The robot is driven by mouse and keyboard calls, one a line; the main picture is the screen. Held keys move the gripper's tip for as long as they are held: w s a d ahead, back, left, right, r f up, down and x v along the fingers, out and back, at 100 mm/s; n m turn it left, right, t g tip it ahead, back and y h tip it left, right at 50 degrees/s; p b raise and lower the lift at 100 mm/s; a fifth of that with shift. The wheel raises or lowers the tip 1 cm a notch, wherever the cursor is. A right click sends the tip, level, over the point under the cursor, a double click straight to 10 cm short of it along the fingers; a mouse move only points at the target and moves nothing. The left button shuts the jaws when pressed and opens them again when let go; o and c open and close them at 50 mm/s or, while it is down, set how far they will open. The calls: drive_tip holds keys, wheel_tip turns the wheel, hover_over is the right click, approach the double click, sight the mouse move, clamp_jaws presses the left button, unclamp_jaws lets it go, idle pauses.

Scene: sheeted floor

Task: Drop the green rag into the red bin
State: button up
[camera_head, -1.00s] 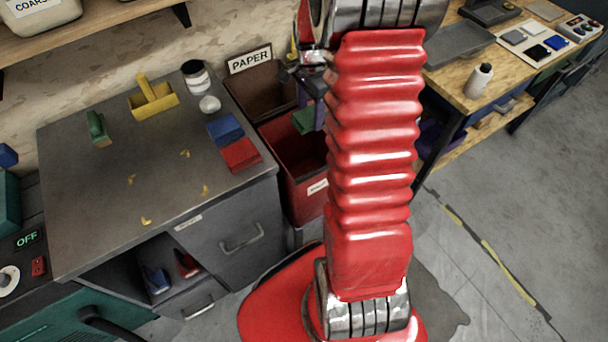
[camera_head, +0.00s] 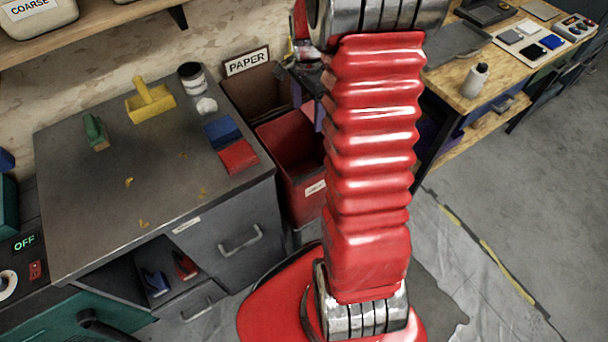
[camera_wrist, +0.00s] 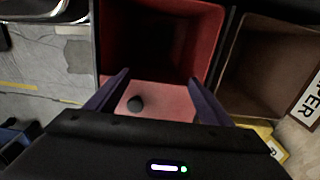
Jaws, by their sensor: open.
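The red bin (camera_head: 290,150) stands on the floor beside the grey cabinet, partly behind my arm. In the wrist view the red bin (camera_wrist: 214,30) lies right beyond my fingers, its inside dark. My gripper (camera_wrist: 159,77) is open, with its two purple fingers spread apart over the bin's near side and nothing held between them. The green rag is not visible in either view now; the bin's floor is too dark or hidden to make out what lies there.
A brown bin (camera_head: 256,92) with a PAPER sign (camera_head: 247,61) stands directly behind the red bin. A wooden workbench (camera_head: 500,75) stands at right.

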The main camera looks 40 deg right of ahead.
wheel_tip(320, 180, up, 12)
drive_tip(key=shift+r, duration=0.15)
idle(0.3)
idle(0.9)
drive_tip(key=s+a+r+n+t, duration=0.2)
drive_tip(key=s+a+n, duration=0.6)
drive_tip(key=a, duration=0.4)
drive_tip(key=s+a+r+n+t, duration=0.3)
drive_tip(key=s+a+n, duration=0.6)
drive_tip(key=a, duration=0.3)
drive_tip(key=shift+r+n+t, duration=0.3)
drive_tip(key=shift+r+n, duration=0.4)
drive_tip(key=shift+n, duration=0.1)
drive_tip(key=shift+c, duration=0.7)
